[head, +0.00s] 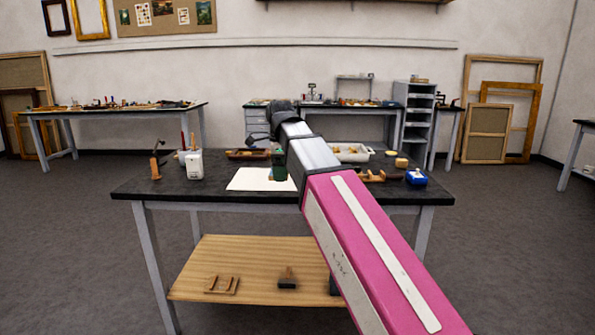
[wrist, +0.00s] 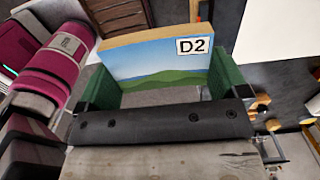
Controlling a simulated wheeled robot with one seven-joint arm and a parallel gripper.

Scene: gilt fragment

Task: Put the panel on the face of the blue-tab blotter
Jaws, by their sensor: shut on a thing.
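The panel (wrist: 155,65) is a small board with a painted landscape of blue sky and green hills, a pale wooden edge and a "D2" label. My gripper (wrist: 160,88) is shut on it, with a green finger at each side. In the head view my gripper (head: 278,164) is over the work table, above or beside a white sheet (head: 250,180); the panel is mostly hidden there. The sheet may be a blotter, and it also shows in the wrist view (wrist: 285,28). I cannot make out a blue tab on it.
The dark table top (head: 140,187) holds a white container (head: 194,165) and a small wooden stand (head: 155,168) at left. A white tray (head: 352,155) and a brown tray (head: 245,154) stand behind.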

